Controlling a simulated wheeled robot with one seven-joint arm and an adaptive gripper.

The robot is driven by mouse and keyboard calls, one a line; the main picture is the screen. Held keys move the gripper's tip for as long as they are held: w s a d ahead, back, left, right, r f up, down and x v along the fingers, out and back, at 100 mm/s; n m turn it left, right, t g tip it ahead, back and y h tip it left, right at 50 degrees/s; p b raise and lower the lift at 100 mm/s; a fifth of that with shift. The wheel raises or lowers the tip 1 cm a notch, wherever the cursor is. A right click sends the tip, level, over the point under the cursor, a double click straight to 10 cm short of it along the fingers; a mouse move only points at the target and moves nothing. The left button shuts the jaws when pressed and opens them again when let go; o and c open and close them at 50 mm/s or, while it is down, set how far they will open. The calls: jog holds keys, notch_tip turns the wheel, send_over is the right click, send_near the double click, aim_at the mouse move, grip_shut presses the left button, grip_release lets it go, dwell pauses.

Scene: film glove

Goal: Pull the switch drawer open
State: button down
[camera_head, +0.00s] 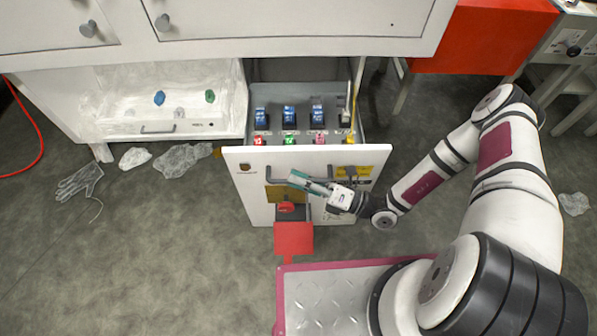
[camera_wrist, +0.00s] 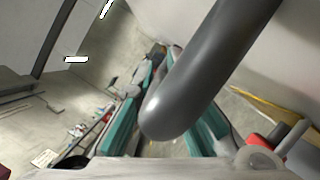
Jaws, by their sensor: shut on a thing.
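The switch drawer (camera_head: 238,172) stands pulled out from under the white cabinet, with its inside open to view. Several blue switches and coloured switches (camera_head: 289,117) sit in it. My gripper (camera_head: 298,179) is at the drawer front, its teal fingers shut on the grey bar handle (camera_wrist: 195,80). In the wrist view the bar passes between the teal finger pads (camera_wrist: 165,110).
A red panel (camera_head: 482,35) is at upper right. A red part (camera_head: 293,240) hangs below the drawer front. Crumpled film (camera_head: 182,158) and a glove (camera_head: 80,181) lie on the floor at left.

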jog(key=shift+s, duration=0.15)
jog(key=shift+d, duration=0.1)
jog(key=c, duration=1.9)
grip_release()
jog(key=v, duration=1.2)
